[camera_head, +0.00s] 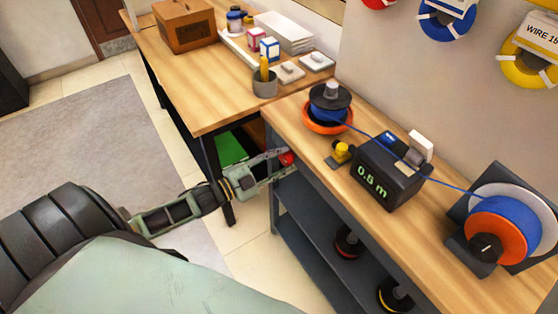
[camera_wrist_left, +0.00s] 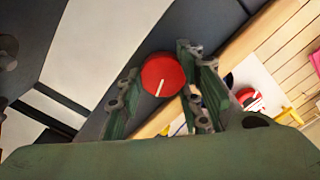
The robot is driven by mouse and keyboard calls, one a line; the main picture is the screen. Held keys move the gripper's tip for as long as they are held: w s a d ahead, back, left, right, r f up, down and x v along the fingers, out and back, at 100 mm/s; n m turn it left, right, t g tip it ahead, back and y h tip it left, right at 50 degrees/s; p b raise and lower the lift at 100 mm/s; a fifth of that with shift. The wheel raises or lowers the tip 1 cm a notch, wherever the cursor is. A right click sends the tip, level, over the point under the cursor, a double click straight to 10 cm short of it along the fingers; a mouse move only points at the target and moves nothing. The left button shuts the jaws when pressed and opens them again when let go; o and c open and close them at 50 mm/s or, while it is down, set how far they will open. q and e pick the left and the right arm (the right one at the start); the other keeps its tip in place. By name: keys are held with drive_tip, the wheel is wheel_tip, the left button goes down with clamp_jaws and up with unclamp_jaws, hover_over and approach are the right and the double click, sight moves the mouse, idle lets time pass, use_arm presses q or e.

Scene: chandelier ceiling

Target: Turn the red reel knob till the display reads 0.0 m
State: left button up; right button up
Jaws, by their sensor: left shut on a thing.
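The red reel knob (camera_head: 287,158) sits on the front side of the workbench, partly covered by my gripper. In the left wrist view the red knob (camera_wrist_left: 160,74) shows its round face with a white pointer line. My left gripper (camera_head: 272,166) reaches in from the left and is shut on the knob, one finger on each side; its fingers (camera_wrist_left: 160,88) also show in the wrist view. The black display box (camera_head: 388,178) on the bench shows green digits that look like 0.5 m. My right gripper is not in view.
A blue wire runs from an orange-based spool (camera_head: 328,112) past the display box to a large blue-and-orange reel (camera_head: 497,232). A small yellow-and-black device (camera_head: 340,153) stands near the bench edge.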

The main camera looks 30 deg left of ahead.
use_arm(q)
drive_tip(key=m, duration=0.3)
drive_tip(key=shift+s+d+f+m, duration=0.1)
drive_tip(key=shift+s+f+m, duration=0.05)
drive_tip(key=shift+f+m, duration=0.25)
drive_tip(key=m+b, duration=0.1)
drive_tip(key=m, duration=0.1)
drive_tip(key=shift+m, duration=0.4)
drive_tip(key=m+b, duration=0.1)
drive_tip(key=m, duration=0.3)
drive_tip(key=shift+f, duration=0.1)
drive_tip(key=shift+a+m+b, duration=0.25)
drive_tip(key=shift+m+b, duration=0.15)
drive_tip(key=shift+m, duration=0.6)
drive_tip(key=o, duration=1)
drive_tip(key=shift+o, duration=0.4)
drive_tip(key=shift+w+r, duration=0.2)
drive_tip(key=shift+r, duration=0.15)
